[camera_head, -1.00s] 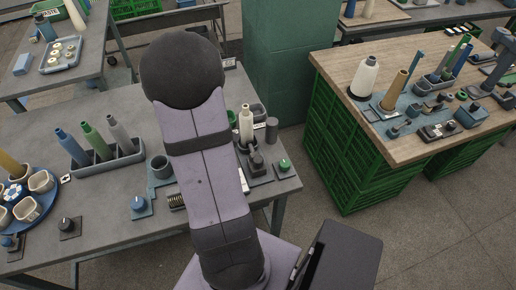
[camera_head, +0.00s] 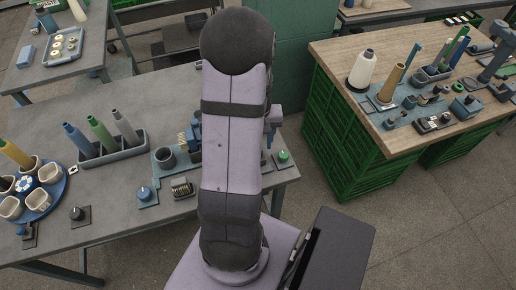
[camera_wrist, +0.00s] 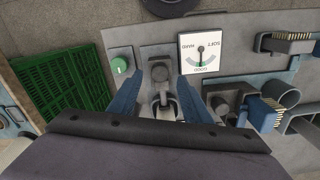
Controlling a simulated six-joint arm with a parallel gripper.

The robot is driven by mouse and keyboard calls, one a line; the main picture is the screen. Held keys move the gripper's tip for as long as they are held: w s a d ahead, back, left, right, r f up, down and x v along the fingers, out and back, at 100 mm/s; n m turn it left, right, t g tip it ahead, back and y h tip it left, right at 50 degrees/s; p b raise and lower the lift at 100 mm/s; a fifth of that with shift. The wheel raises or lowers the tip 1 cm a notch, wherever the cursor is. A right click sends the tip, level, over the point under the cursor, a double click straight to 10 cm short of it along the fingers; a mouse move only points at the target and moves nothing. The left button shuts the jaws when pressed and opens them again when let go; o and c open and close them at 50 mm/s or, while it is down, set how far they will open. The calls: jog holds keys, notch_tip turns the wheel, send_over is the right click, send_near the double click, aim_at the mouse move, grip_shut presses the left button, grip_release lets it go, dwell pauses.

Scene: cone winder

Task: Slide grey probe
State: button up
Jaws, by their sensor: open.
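In the wrist view a grey part with a rounded knob, which looks like the grey probe (camera_wrist: 159,73), stands on a grey base plate. My gripper (camera_wrist: 160,84) is open, with one blue finger on each side of it; I cannot tell whether either finger touches it. The lower part of the probe runs down toward my gripper's dark body, which hides what is below. A white dial card (camera_wrist: 201,54) with a needle near its green zone stands just right of the probe. In the head view my arm hides the probe and the fingers.
A green knob (camera_wrist: 119,65) on a grey plate is left of the probe. Blue-grey fittings and a brush (camera_wrist: 265,113) crowd the right side. A green crate (camera_wrist: 78,75) is beyond the bench edge at left. A rack of cones (camera_head: 112,152) stands left of my arm.

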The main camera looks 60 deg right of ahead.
jog(key=shift+f+p, duration=0.4)
jog(key=shift+f, duration=2)
jog(key=shift+c, duration=0.2)
